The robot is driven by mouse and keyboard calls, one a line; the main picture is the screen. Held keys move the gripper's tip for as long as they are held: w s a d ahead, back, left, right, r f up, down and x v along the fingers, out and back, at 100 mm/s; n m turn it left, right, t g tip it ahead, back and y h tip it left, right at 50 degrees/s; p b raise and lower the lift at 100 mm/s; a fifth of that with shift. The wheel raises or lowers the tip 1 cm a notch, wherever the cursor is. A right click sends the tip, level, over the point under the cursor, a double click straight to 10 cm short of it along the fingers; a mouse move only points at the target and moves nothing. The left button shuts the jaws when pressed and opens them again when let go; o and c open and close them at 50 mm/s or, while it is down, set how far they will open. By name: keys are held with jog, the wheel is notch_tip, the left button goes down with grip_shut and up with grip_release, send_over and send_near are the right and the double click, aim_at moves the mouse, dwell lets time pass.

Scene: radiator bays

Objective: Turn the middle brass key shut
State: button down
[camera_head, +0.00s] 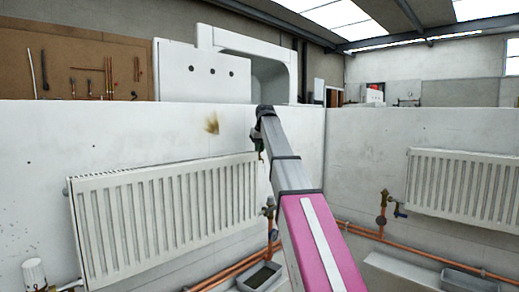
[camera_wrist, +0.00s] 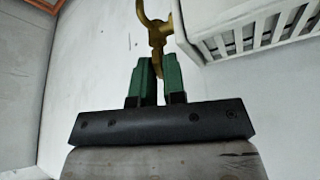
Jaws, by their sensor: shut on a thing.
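The brass key (camera_wrist: 156,34) shows in the wrist view beside the end of a white radiator (camera_wrist: 255,35). It has a curved brass upper part, and its lower end sits between my green fingertips. My gripper (camera_wrist: 155,72) is shut on it. The fingers hide part of the key. In the head view my gripper (camera_head: 258,143) is small and dark, close to the upper right corner of the middle radiator (camera_head: 165,215). The key cannot be made out there, and its turn angle is hard to tell.
A brass valve (camera_head: 269,208) stands at that radiator's lower right, above copper pipes (camera_head: 235,272) and a grey tray (camera_head: 259,276). White walls (camera_head: 230,125) close the bay.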

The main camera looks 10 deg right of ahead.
jog(key=m+h, duration=0.1)
jog(key=m, duration=0.2)
jog(key=m+h, duration=0.1)
jog(key=m, duration=0.2)
jog(key=shift+a+m+h, duration=0.15)
jog(key=shift+m+h, duration=0.25)
jog(key=m+g+h, duration=0.1)
jog(key=m, duration=0.3)
jog(key=shift+w, duration=0.1)
jog(key=shift+m+g+h, duration=0.4)
jog(key=shift+m, duration=0.7)
jog(key=shift+f, duration=0.1)
jog(key=c, duration=1.5)
grip_release()
jog(key=shift+c, duration=0.2)
